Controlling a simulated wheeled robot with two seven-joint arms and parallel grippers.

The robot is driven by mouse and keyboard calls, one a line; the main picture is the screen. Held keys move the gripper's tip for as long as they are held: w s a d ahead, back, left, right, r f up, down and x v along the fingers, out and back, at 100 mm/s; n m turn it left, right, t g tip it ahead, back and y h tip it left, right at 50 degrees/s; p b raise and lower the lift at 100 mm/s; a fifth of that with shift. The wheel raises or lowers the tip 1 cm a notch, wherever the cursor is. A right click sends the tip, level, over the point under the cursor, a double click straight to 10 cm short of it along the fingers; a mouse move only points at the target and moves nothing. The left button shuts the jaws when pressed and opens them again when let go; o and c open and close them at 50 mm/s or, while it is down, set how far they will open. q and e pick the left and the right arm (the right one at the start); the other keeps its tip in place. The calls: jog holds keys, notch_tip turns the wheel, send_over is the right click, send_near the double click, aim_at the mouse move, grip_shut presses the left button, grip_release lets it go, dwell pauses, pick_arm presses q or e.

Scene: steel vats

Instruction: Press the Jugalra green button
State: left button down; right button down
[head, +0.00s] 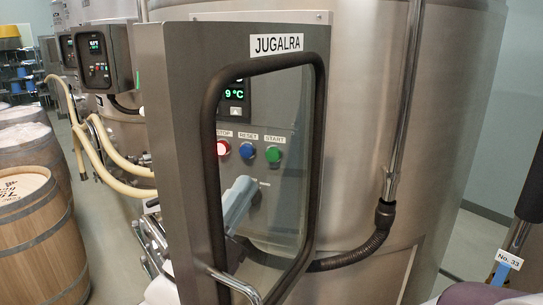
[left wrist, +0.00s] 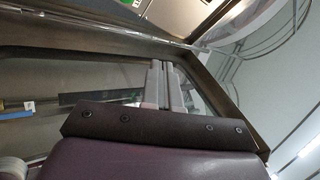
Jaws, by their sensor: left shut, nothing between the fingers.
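The Jugalra cabinet door (head: 270,27) carries a nameplate and a black-edged window. Through the glass I see the green button (head: 273,155), labelled START, on the panel. My left gripper (head: 248,182) also shows through the glass, its pale grey fingers pointing up below the buttons, lower left of the green one. In the left wrist view the fingers of my left gripper (left wrist: 162,68) are together and empty, in front of a dark-framed pane. I cannot tell from the pictures how wide the door stands open. My right gripper is not in view.
A red button (head: 222,147) and a blue button (head: 247,151) sit left of the green one, under a 9 °C display (head: 234,94). A metal handle (head: 235,284) juts out at the bottom. Wooden barrels (head: 40,240) stand left. A black hose (head: 360,255) runs along the steel vat (head: 365,120).

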pick_arm(q)
jog(key=w+d, duration=0.3)
jog(key=w, duration=0.5)
jog(key=shift+w+d+p, duration=0.2)
jog(key=shift+w+p, duration=0.1)
jog(key=shift+f, duration=0.1)
dwell(1.7)
jog(key=shift+w+d+b, duration=0.15)
jog(key=shift+w+b, duration=0.25)
jog(key=shift+b, duration=0.2)
